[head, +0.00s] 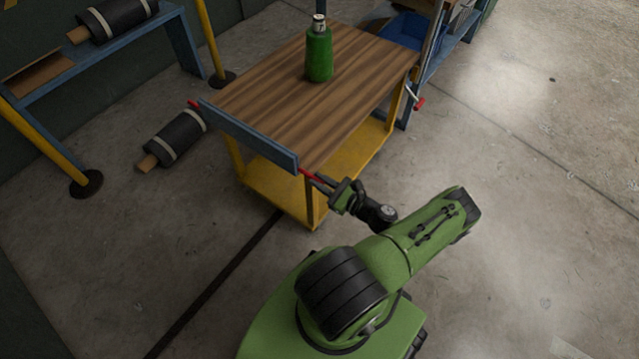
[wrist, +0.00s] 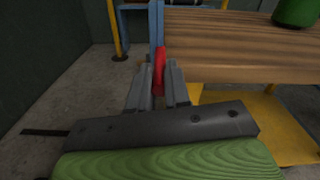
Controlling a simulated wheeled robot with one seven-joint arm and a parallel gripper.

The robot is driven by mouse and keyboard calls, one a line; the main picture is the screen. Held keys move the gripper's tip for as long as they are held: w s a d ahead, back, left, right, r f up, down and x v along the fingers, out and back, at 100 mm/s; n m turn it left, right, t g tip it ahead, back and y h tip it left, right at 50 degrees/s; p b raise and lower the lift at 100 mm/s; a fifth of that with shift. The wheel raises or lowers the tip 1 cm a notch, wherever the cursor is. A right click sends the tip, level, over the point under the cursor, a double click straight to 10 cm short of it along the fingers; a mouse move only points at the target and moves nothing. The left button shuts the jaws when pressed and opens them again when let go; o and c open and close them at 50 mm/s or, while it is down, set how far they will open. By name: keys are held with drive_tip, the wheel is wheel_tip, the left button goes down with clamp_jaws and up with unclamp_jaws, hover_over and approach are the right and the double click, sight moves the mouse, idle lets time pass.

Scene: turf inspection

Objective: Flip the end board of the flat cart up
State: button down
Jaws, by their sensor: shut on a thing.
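The flat cart has a brown wood-plank deck (head: 300,95) on a yellow frame. Its blue end board (head: 250,137) runs along the near-left end of the deck; I cannot tell its exact tilt. A red grip (head: 306,172) sticks out at the board's near corner, and another red tip shows at its far corner. My gripper (head: 320,181) is shut on the near red grip. In the wrist view, the red grip (wrist: 159,62) stands between the two grey fingers, and the board (wrist: 156,25) shows nearly edge-on beside the deck.
A green bottle (head: 319,55) stands on the deck. A black roll (head: 174,138) lies beyond the cart's left end. A blue rack (head: 82,55) and yellow posts stand at the left. A red-tipped lever (head: 419,103) juts from the cart's right end. Floor at the right is clear.

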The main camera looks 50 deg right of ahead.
drive_tip(key=shift+d+r, duration=0.1)
drive_tip(key=shift+r, duration=0.2)
drive_tip(key=c, duration=1.1)
unclamp_jaws()
drive_tip(key=shift+f, duration=0.1)
drive_tip(key=s, duration=1.5)
drive_tip(key=shift+s+d, duration=0.15)
drive_tip(key=shift+s, duration=0.25)
